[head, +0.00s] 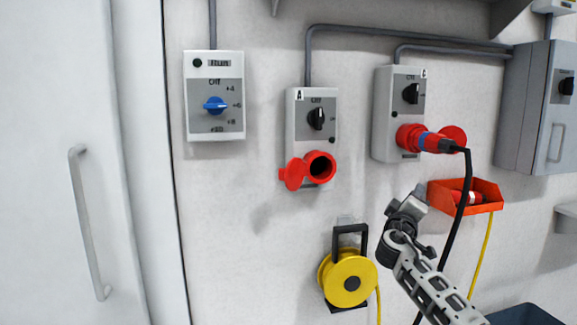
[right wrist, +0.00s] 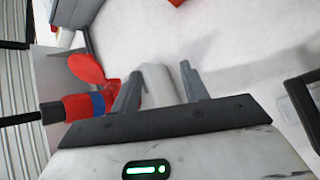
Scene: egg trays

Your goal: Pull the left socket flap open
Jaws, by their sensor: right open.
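The left socket box (head: 299,133), marked A, is on the wall and carries a round red socket (head: 320,167). Its red flap (head: 293,174) stands swung out to the left, and the dark opening is uncovered. My right gripper (head: 408,204) is below and to the right of this box, apart from it. In the right wrist view its two grey fingers (right wrist: 158,88) are spread, with a pale shape between or behind them that I cannot identify. My left gripper is not in view.
The right socket box (head: 384,138) holds a red plug (head: 433,142) with a blue ring and black cable; the plug also shows in the right wrist view (right wrist: 78,107). A yellow cable reel (head: 342,268) hangs below. An orange bin (head: 440,197) is at right.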

